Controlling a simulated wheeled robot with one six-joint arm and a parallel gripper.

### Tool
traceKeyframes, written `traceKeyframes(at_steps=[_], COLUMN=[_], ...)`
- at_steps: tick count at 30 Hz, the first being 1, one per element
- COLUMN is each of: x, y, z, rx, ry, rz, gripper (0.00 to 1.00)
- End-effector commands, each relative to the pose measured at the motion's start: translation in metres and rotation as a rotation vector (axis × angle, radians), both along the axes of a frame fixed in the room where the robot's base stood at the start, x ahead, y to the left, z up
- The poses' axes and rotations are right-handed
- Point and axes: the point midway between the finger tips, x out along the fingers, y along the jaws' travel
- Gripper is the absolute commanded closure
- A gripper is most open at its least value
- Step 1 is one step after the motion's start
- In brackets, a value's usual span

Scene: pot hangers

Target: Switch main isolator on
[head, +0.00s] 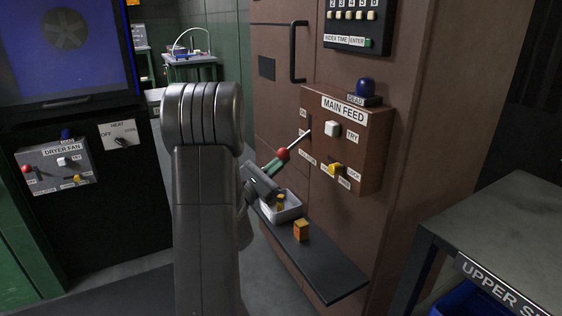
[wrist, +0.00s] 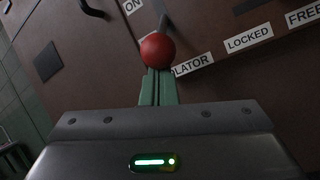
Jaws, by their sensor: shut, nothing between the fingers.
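The brown MAIN FEED box (head: 345,108) is on the front of the brown cabinet. Its isolator lever is a pale rod sticking out down and to the left from the box's left side, ending in a red ball knob (head: 283,154). In the wrist view the red knob (wrist: 157,50) is just beyond the fingertips, near labels reading ON and "LATOR". My gripper (head: 274,166) is shut with nothing between its green fingers (wrist: 157,88). The fingertips are right below the knob; I cannot tell whether they touch it. The lever's root is partly hidden.
The box has a blue lamp (head: 365,86), a white button (head: 332,129) and a yellow knob (head: 335,169). Below, a dark shelf (head: 325,275) holds a grey tray (head: 291,212) and a yellow-orange block (head: 301,230). A grey table (head: 500,215) stands right. The dryer fan panel (head: 50,165) is left.

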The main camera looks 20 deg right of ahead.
Motion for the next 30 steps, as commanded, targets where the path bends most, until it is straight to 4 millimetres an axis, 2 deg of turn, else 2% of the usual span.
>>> traceKeyframes(at_steps=[6, 11, 14, 21, 30], x=[-0.001, -0.001, -0.001, -0.002, -0.002], y=[0.006, 0.011, 0.017, 0.028, 0.032], z=[0.012, 0.021, 0.033, 0.064, 0.098], rx=[0.103, 0.101, 0.12, 0.345, 0.608], ry=[0.004, 0.009, 0.007, 0.022, 0.044], rz=[0.001, 0.0, 0.001, 0.003, 0.001], gripper=[1.0, 1.0, 1.0, 1.0, 1.0])
